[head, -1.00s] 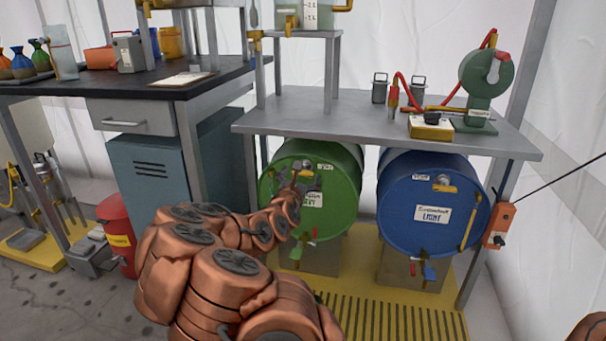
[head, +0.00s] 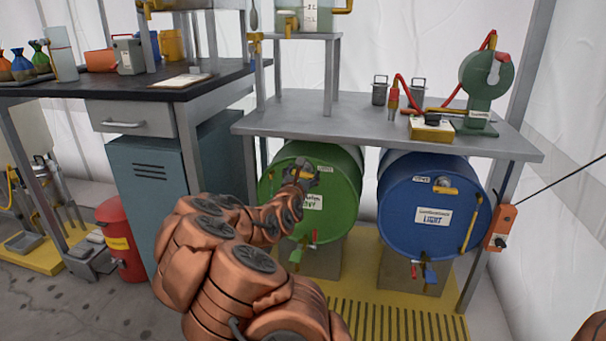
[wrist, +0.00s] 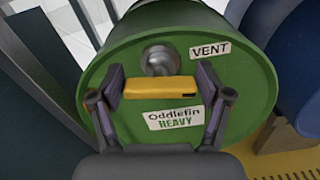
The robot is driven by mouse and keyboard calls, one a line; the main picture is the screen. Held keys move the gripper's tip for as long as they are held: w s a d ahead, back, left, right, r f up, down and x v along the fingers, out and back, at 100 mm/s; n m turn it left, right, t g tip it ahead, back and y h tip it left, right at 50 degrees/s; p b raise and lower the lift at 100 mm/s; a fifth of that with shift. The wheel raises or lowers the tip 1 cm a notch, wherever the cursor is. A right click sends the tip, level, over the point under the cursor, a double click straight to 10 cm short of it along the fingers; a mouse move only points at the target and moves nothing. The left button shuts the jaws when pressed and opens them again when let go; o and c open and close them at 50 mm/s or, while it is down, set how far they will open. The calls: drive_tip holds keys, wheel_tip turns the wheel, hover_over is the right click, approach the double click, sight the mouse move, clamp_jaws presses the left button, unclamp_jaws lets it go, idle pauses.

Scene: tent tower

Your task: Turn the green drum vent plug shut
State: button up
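The green drum (head: 345,195) lies on its side under the grey bench, its round end facing me. It also shows in the wrist view (wrist: 245,110). Its vent plug (wrist: 160,60) is a round metal fitting with a yellow bar handle (wrist: 160,88) lying level just below it. A VENT label (wrist: 210,50) is at its upper right. My gripper (head: 302,172) is at the drum's upper face. In the wrist view my gripper (wrist: 160,92) is open, one finger beyond each end of the yellow bar. I cannot tell whether the fingers touch it.
A blue drum (head: 412,220) with a similar yellow handle lies to the right. The grey bench top (head: 360,115) is above both drums. Red and green tap handles (head: 312,238) hang low on the green drum. A teal cabinet (head: 150,180) stands left.

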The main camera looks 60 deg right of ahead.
drive_tip(key=c, duration=0.7)
